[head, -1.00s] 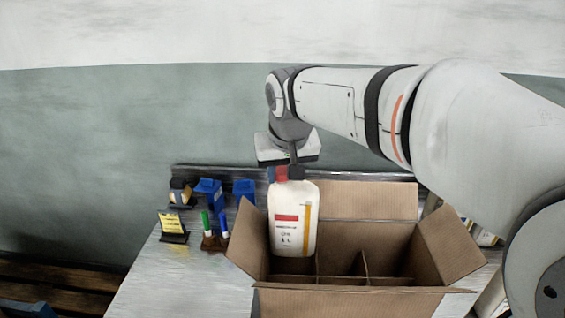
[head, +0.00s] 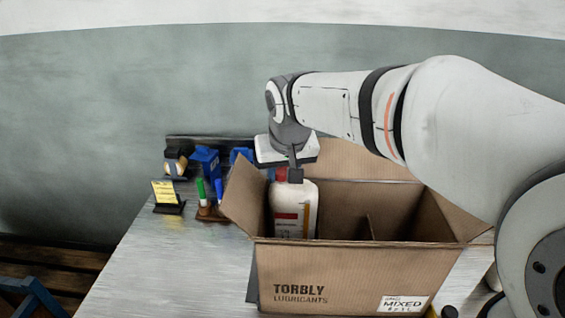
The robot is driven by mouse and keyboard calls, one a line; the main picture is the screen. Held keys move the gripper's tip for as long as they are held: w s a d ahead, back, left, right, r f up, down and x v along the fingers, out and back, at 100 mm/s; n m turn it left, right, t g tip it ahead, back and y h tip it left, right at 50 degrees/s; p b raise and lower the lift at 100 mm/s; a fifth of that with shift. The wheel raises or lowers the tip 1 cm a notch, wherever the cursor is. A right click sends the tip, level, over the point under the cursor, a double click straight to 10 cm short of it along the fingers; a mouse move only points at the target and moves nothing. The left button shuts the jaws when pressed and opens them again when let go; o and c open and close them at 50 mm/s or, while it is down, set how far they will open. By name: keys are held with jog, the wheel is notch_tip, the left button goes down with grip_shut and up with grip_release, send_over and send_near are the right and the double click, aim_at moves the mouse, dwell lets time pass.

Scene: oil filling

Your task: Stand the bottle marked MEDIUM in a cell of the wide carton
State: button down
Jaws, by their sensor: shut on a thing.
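A white bottle (head: 292,207) with a red cap and a red-banded label stands upright inside the open cardboard carton (head: 345,272), at its left part. The label's wording is too small to read. The carton is wide, marked TORBLY LUBRICANTS, with its flaps spread open. A divider (head: 371,228) shows inside it. My gripper (head: 289,172) is shut on the bottle at its cap, pointing down from above. The bottle's lower part is hidden behind the carton's front wall, so I cannot tell whether it touches the floor of the cell.
Behind and left of the carton are blue containers (head: 205,162), a tape dispenser (head: 175,163), a yellow note stand (head: 167,197) and green and blue markers (head: 201,190) in a holder. The metal table (head: 175,265) is clear at front left. My arm covers the right side.

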aim_at(284, 193)
jog(key=shift+f+b, duration=2)
jog(key=shift+f, duration=1.1)
jog(key=shift+f+b, duration=0.35)
jog(key=shift+b, duration=0.05)
jog(key=shift+f, duration=0.1)
jog(key=c, duration=1.3)
grip_release()
jog(key=o, duration=0.4)
jog(key=shift+f, duration=0.1)
